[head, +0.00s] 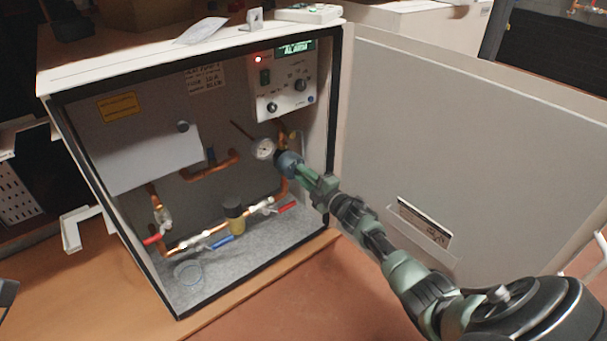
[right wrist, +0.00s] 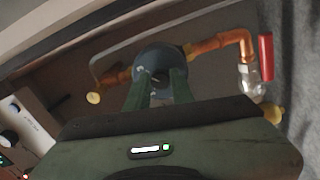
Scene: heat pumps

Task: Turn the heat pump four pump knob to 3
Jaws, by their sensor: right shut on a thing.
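The heat pump cabinet (head: 70,87) stands open in the head view. Inside it, at the right end of the copper pipes, is the round blue-grey pump (head: 288,162). My right gripper (head: 297,169) reaches in from the lower right and meets the front of the pump. In the right wrist view the pump (right wrist: 160,58) is a dark round body between copper pipes. My right gripper's two green fingers (right wrist: 158,88) are close together on the knob at its front. The fingers mostly hide the knob, and I cannot read its setting. My left gripper is not in view.
A pressure gauge (head: 264,149) sits just left of the pump. A control panel (head: 283,82) with knobs and a red light is above it. The open door (head: 470,150) stands right of my arm. Valves with red (head: 287,207) and blue (head: 221,242) handles are below.

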